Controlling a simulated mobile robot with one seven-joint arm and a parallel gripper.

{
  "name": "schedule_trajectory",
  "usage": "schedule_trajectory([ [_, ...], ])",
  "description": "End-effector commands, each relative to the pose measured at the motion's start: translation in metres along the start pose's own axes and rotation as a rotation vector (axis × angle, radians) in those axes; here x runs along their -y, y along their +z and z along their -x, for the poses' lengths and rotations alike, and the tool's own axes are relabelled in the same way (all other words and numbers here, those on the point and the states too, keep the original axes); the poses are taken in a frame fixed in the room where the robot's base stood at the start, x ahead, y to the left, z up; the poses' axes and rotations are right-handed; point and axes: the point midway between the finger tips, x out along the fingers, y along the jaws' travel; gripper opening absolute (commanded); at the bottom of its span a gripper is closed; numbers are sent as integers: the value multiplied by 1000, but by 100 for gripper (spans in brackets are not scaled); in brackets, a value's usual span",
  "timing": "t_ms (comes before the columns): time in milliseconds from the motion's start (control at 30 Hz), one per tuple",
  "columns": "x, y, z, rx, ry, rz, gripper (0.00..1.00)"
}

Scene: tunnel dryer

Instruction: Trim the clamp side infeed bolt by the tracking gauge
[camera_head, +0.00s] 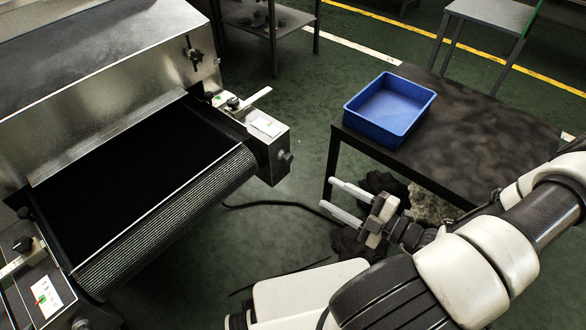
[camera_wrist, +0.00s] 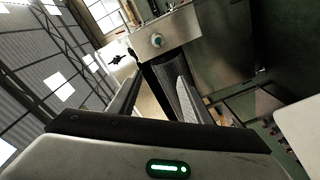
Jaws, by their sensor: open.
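The dryer's black belt (camera_head: 150,185) runs out of the steel hood at the left. A bolt head (camera_head: 287,156) sticks out of the end of the right-hand side block; a round bolt head also shows in the wrist view (camera_wrist: 157,41). Another bolt (camera_head: 82,323) shows at the left-hand block, partly cut off. A card with green and red marks (camera_head: 46,298) lies on the left block, and a pale card (camera_head: 266,126) on the right one; their readings are too small to tell. My gripper (camera_head: 328,193) is open and empty, right of the right block and apart from it.
A dark table (camera_head: 480,125) with an empty blue tray (camera_head: 390,108) stands at the right, close behind my gripper. A black knob (camera_head: 195,55) sits on the hood's side. A cable (camera_head: 270,204) lies on the green floor. Open floor separates dryer and table.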

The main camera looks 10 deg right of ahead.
Motion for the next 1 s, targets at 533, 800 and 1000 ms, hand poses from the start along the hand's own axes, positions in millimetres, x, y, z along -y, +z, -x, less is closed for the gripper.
schedule_trajectory([
  [533, 6, 28, -49, 85, 129, -221, 45],
  [800, 0, 35, -107, 85, 127, -219, 45],
  [1000, -5, 38, -144, 86, 127, -219, 45],
])
